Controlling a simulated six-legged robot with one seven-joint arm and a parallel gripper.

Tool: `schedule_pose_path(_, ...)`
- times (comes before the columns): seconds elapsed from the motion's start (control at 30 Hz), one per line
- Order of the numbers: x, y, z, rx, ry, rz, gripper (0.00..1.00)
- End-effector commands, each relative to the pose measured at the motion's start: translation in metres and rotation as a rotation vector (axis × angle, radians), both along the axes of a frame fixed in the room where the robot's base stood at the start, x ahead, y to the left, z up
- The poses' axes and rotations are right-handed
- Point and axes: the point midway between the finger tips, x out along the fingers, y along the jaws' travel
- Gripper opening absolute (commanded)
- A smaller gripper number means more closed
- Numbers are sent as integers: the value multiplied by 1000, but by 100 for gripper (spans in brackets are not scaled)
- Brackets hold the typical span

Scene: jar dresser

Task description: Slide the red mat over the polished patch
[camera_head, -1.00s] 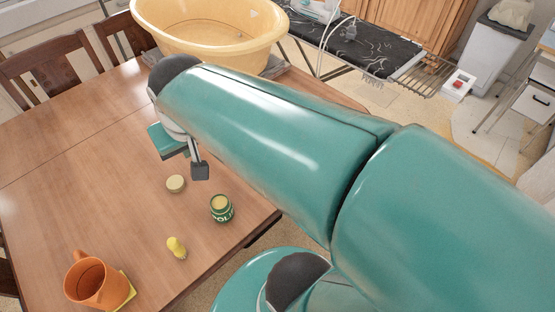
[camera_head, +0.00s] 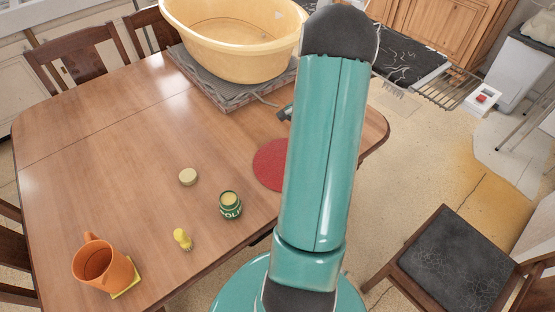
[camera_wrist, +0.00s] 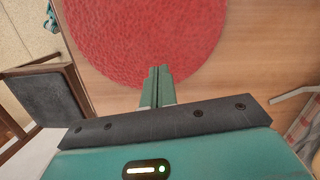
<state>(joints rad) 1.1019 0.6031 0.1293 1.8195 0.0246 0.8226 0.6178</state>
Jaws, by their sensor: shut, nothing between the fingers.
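The red mat (camera_head: 270,165) is round and lies flat on the wooden table (camera_head: 130,160), near its right edge. In the head view my arm hides its right side. In the wrist view the mat (camera_wrist: 140,35) fills the upper middle. My gripper (camera_wrist: 157,72) is shut and empty, with its fingertips overlapping the mat's near edge in that view. I cannot tell whether they touch it. In the head view my arm hides most of the gripper. I cannot make out a distinct polished patch on the table.
A green polish jar (camera_head: 230,205), its pale lid (camera_head: 188,177), a yellow brush-like piece (camera_head: 182,239) and an orange mug (camera_head: 100,265) stand left of the mat. A yellow tub (camera_head: 235,45) stands at the back. A dark-seated chair (camera_head: 455,260) is at the right.

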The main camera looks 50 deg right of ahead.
Motion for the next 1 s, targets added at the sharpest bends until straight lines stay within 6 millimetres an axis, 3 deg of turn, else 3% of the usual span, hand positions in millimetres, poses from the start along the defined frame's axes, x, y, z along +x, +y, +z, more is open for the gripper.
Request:
schedule_pose_path(0.1, -16, -16, -24, 31, 9, -77, 0)
schedule_pose_path(0.27, -20, -14, -31, 39, 10, -102, 0)
schedule_pose_path(0.9, -2, 99, -30, 38, 11, -94, 0)
schedule_pose_path(1.0, -2, 101, -39, 41, 12, -96, 0)
